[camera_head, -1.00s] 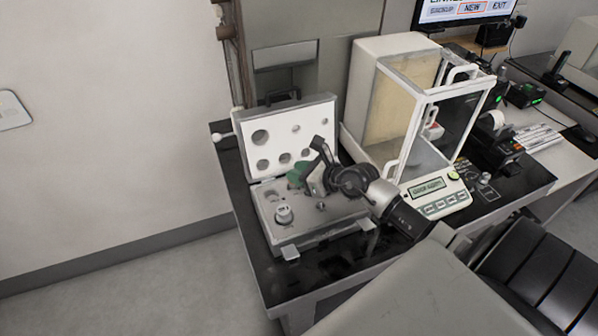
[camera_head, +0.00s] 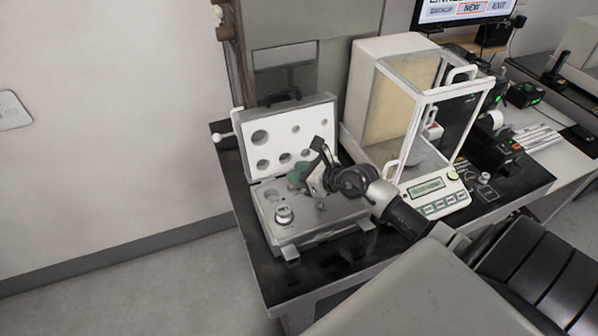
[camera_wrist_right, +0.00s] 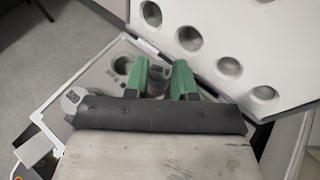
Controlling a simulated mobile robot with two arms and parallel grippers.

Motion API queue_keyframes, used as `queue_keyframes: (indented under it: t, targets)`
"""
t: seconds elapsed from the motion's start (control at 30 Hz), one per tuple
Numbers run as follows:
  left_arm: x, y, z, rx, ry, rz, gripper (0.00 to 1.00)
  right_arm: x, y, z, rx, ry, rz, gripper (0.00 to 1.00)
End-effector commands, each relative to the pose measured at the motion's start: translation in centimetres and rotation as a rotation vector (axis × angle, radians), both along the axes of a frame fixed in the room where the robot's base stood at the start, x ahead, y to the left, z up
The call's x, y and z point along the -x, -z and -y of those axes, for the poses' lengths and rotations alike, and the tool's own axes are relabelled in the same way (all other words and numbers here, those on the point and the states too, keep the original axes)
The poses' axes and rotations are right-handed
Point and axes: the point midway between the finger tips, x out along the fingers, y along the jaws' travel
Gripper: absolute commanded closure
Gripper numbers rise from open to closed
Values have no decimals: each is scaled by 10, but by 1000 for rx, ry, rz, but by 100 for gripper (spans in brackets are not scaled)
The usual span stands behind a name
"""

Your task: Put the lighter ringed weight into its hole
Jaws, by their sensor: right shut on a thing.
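My right gripper (camera_head: 298,176) is over the back part of the open weight case (camera_head: 318,232), near the hinge side. In the right wrist view the green fingertips (camera_wrist_right: 159,82) are shut on a small grey metal weight (camera_wrist_right: 157,84). Its lower end and any ring are hard to make out, and I cannot tell whether it touches the case. A larger silver weight (camera_head: 284,214) stands upright in the case's front left part; it also shows in the right wrist view (camera_wrist_right: 73,98). Empty round holes show in the grey insert. My left gripper is not in view.
The case lid (camera_head: 284,140) stands open behind, with round recesses in its white lining. A glass-walled balance (camera_head: 415,120) stands close on the right. The dark table (camera_head: 240,190) has a narrow free strip left of the case.

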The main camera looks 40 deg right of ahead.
Motion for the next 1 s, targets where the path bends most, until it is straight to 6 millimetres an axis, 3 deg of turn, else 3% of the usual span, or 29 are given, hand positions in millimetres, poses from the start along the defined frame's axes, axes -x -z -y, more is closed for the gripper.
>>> queue_keyframes:
  t: [0.47,1.0]
  targets:
    - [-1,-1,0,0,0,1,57,0,1,0,0,0,1,100]
    - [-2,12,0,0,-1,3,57,0,17,0,0,0,1,100]
